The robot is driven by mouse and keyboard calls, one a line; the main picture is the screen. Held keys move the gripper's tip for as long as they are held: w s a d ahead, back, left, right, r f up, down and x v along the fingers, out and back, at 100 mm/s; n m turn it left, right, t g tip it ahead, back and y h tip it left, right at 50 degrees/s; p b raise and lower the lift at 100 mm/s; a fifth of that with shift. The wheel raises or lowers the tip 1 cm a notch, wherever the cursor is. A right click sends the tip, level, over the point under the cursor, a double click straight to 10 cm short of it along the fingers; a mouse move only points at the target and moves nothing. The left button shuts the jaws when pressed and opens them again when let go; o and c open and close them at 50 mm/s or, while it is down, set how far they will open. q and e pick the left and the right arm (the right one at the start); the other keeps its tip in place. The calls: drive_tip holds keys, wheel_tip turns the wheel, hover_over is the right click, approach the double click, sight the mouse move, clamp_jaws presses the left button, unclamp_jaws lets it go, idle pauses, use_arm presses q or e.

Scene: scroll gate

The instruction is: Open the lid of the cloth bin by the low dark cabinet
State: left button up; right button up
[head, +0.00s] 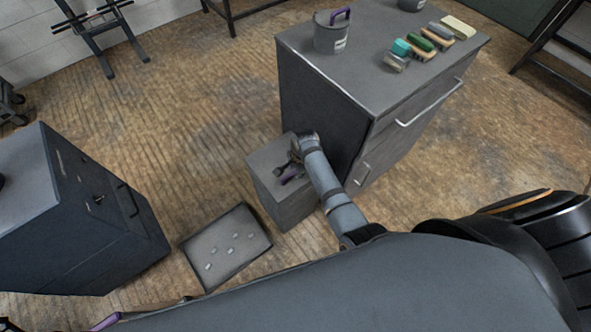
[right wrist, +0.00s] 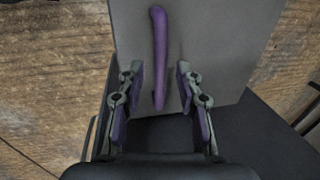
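The cloth bin (head: 283,205) is a small grey box on the floor, against the left side of the dark grey cabinet (head: 325,115). Its flat lid (head: 268,158) looks closed and carries a purple bar handle (head: 291,179), partly hidden by my gripper. My right gripper (head: 292,168) is over the lid at the handle. In the right wrist view, the handle (right wrist: 159,50) lies between the open fingers of my right gripper (right wrist: 158,80), with a gap on both sides. Purple parts, probably my left gripper, show cut off at the bottom left of the head view.
A grey bucket (head: 331,36) and several brushes (head: 422,44) stand on the cabinet top. Another dark cabinet (head: 75,215) stands at the left.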

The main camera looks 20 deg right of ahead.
drive_tip(key=shift+c, duration=0.4)
clamp_jaws()
